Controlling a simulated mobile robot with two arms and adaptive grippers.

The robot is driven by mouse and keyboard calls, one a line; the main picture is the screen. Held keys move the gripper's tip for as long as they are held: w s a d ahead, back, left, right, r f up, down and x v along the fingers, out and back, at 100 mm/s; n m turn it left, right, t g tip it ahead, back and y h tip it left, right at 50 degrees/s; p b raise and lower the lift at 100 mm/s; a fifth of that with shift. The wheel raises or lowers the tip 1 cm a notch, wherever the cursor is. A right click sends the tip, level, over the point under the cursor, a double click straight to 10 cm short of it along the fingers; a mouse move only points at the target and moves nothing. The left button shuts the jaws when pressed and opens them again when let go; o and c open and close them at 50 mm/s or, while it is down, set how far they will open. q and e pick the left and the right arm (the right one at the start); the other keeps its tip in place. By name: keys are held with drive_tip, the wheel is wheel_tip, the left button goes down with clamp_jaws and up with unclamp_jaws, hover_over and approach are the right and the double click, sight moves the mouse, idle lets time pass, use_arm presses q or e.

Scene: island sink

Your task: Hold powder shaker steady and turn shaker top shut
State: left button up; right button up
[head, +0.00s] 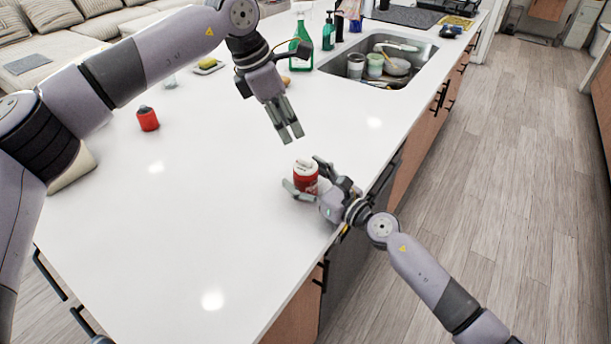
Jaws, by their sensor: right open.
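The powder shaker (306,181) is a small red can with a white top, standing upright on the white counter near its right edge. My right gripper (304,177) is open, with one finger on each side of the shaker; I cannot tell whether they touch it. My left gripper (291,138) points down above and slightly behind the shaker, apart from it and empty. Its fingers look close together, but I cannot tell whether they are shut. The lower front of the shaker is partly hidden by my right gripper.
Another red container (148,120) with a dark top stands at the left. A green spray bottle (301,50) and a soap bottle (329,32) stand by the sink (425,62), which holds several dishes. A yellow sponge (208,64) lies farther back. The front counter is clear.

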sight(306, 158)
drive_tip(key=shift+c, duration=0.5)
use_arm(q)
drive_tip(key=shift+o, duration=0.2)
use_arm(e)
drive_tip(key=c, duration=1.3)
use_arm(q)
drive_tip(key=shift+o, duration=1.3)
drive_tip(key=shift+s+n, duration=0.1)
drive_tip(key=shift+n, duration=0.2)
drive_tip(key=shift+o, duration=0.5)
drive_tip(key=shift+s+d+r+n, duration=0.1)
drive_tip(key=shift+s+d+n, duration=0.1)
drive_tip(key=shift+s+n, duration=0.45)
drive_tip(key=d+f+n, duration=0.1)
drive_tip(key=f+n, duration=0.1)
drive_tip(key=f, duration=0.1)
drive_tip(key=w+d+f+n+t+y, duration=0.1)
drive_tip(key=f+n, duration=0.1)
drive_tip(key=f, duration=0.1)
drive_tip(key=w+d+f+n+t, duration=0.1)
drive_tip(key=f+n, duration=0.1)
drive_tip(key=f, duration=0.1)
drive_tip(key=shift+w+f, duration=0.15)
drive_tip(key=shift+w, duration=0.05)
drive_tip(key=shift+c, duration=0.5)
